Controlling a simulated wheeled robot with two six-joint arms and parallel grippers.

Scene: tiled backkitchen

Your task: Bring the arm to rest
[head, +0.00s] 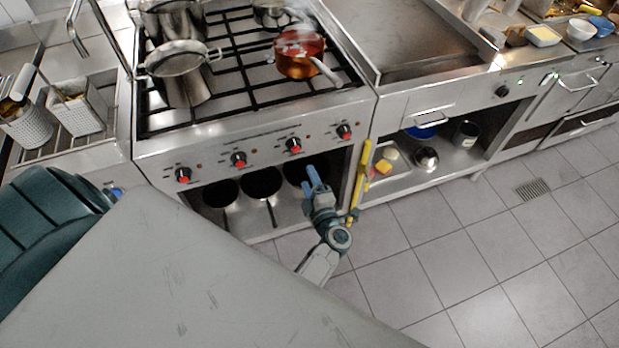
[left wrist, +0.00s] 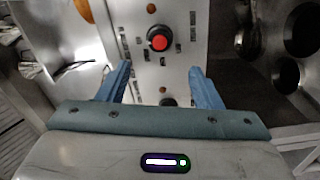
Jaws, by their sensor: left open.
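My left gripper (head: 314,174) is in front of the steel stove, below its row of red knobs, at the mouth of the open lower shelf. Its two blue fingers are apart, with nothing between them. In the left wrist view the gripper (left wrist: 163,78) faces the stove's control panel (left wrist: 178,60). A red knob (left wrist: 158,39) shows beyond the fingertips, apart from them. A second knob is partly hidden behind the gripper body. My right gripper is not in view.
A steaming copper pan (head: 299,56) and a pot with a sieve (head: 178,60) stand on the stove. A yellow upright bar (head: 361,177) is close right of the gripper. Dark pots (head: 261,184) sit on the lower shelf. The tiled floor (head: 450,260) at right is clear.

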